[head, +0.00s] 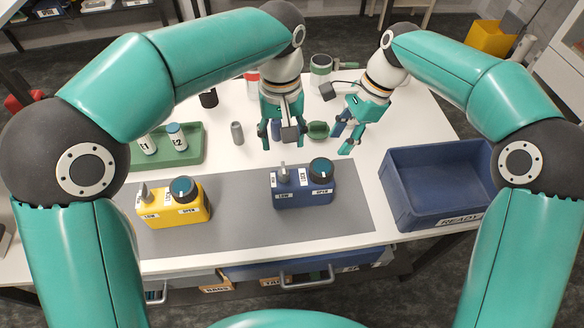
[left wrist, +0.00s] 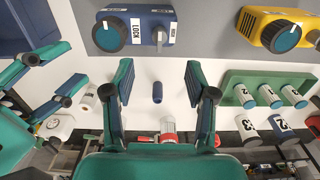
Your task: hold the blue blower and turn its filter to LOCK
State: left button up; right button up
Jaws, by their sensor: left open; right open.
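The blue blower (head: 290,197) stands on the grey mat, with a dark round filter with a teal face (head: 321,170) on its right top and a small grey stub at its left. The front label by the filter reads OPEN; LOCK is legible beside the filter (left wrist: 107,37) in the left wrist view. My right gripper (head: 342,141) is open and empty, behind and right of the blower.
A similar yellow blower (head: 185,212) stands left on the mat. A green tray (head: 190,158) with vials is behind it. A blue READY crate (head: 436,220) stands at right. A small dark blue cylinder (left wrist: 157,92) stands near my left fingers; a grey cylinder (head: 237,133) is left of them.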

aim_at(284, 173)
pick_arm(q)
notch_tip(284, 173, down, 14)
jog(key=shift+r, duration=0.15)
dwell(0.4)
grip_shut()
dwell(0.9)
